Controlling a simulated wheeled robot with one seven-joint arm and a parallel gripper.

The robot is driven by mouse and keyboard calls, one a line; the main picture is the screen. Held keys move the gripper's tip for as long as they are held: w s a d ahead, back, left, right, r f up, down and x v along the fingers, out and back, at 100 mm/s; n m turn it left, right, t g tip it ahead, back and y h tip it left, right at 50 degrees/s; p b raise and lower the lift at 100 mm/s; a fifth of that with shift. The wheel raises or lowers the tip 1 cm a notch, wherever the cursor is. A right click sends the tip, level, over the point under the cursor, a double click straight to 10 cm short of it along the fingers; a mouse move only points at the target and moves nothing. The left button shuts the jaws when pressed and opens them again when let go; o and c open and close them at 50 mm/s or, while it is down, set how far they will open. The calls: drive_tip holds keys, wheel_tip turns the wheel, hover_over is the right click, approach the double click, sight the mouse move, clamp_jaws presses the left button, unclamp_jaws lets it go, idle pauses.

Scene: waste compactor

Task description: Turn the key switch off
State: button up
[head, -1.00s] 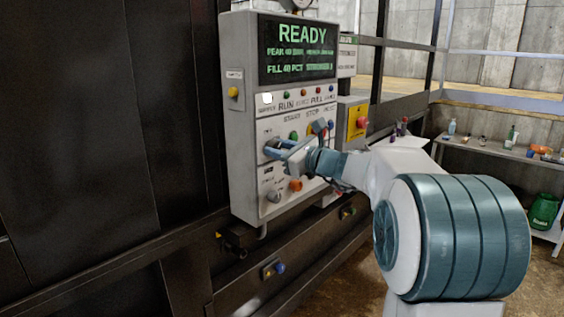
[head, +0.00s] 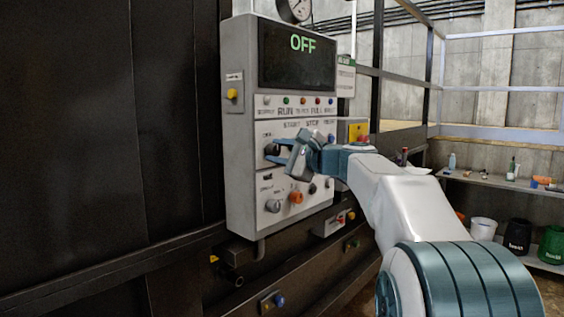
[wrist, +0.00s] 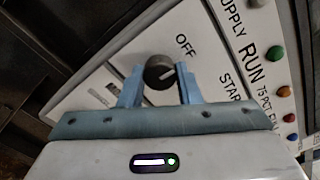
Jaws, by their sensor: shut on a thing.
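The key switch is a dark round knob (wrist: 159,67) beside the printed word OFF in the wrist view. In the head view the switch (head: 270,149) shows dark at the left of the grey control panel (head: 238,150). My gripper (wrist: 160,74) has one blue finger on each side of the knob and is shut on it. In the head view my gripper (head: 277,150) reaches the switch from the right. A light pointer line on the knob points toward the upper right in the wrist view. The panel's display (head: 303,44) reads OFF.
An orange knob (head: 296,197) and a grey knob (head: 272,206) sit below my gripper. A yellow button (head: 232,94) is on the panel's left side. A red emergency button (head: 363,139) is to the right. A shelf with bottles stands far right.

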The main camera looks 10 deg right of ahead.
drive_tip(key=shift+r+n, duration=0.1)
drive_tip(key=shift+n, duration=0.2)
drive_tip(key=o, duration=1)
drive_tip(key=shift+d, duration=0.1)
drive_tip(key=shift+c, duration=0.2)
drive_tip(key=shift+s+d, duration=0.15)
drive_tip(key=shift+s, duration=0.05)
drive_tip(key=b+v, duration=0.2)
drive_tip(key=v, duration=1.1)
drive_tip(key=shift+s, duration=0.15)
